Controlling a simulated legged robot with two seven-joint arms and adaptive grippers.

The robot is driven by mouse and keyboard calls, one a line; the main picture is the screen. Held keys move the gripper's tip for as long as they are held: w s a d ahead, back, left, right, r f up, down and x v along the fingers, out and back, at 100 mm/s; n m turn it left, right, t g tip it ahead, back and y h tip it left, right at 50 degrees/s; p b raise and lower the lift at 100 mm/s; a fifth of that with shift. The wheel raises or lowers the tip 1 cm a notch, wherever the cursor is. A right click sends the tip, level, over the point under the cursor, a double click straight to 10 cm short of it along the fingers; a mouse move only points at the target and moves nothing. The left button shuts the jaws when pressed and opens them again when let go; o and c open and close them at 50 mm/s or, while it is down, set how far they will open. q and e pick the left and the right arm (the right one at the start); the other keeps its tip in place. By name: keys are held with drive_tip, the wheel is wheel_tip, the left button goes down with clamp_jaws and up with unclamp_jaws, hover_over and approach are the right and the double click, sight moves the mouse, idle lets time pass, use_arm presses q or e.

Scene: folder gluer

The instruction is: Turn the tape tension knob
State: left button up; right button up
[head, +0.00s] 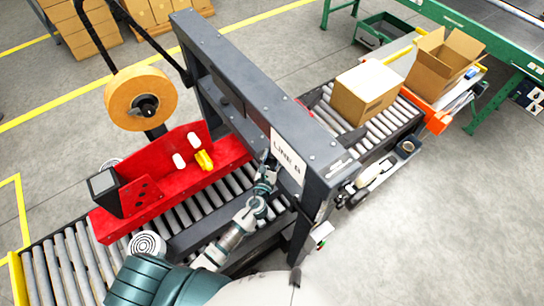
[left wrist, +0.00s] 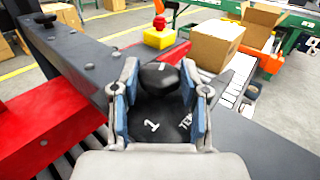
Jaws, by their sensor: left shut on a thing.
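The tape tension knob (left wrist: 159,77) is black with a white pointer line and sits between my left gripper's fingers in the left wrist view. A dark dial plate (left wrist: 165,125) below it shows a white "1" and part of a word starting "TE". My left gripper (left wrist: 160,92) is shut on the knob, its blue pads on either side. In the head view my left gripper (head: 267,168) is at the grey frame (head: 240,90), beside the "LINE 8" sign (head: 287,157). I cannot make out the knob in the head view. My right gripper is not in view.
A red guide (head: 165,180) and a tape roll (head: 140,98) stand left of the frame. A closed carton (head: 365,92) is on the rollers behind it, with an open carton (head: 443,62) beyond. A yellow box with a red button (left wrist: 159,36) shows past the gripper.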

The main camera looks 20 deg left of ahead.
use_arm(q)
drive_tip(key=shift+d+n+y, duration=0.1)
drive_tip(key=shift+n+y, duration=0.5)
drive_tip(key=shift+y, duration=0.7)
drive_tip(key=o, duration=1.1)
drive_tip(key=s+d, duration=0.2)
drive_tip(key=s, duration=0.9)
drive_tip(key=shift+s, duration=0.4)
drive_tip(key=shift+f, duration=0.1)
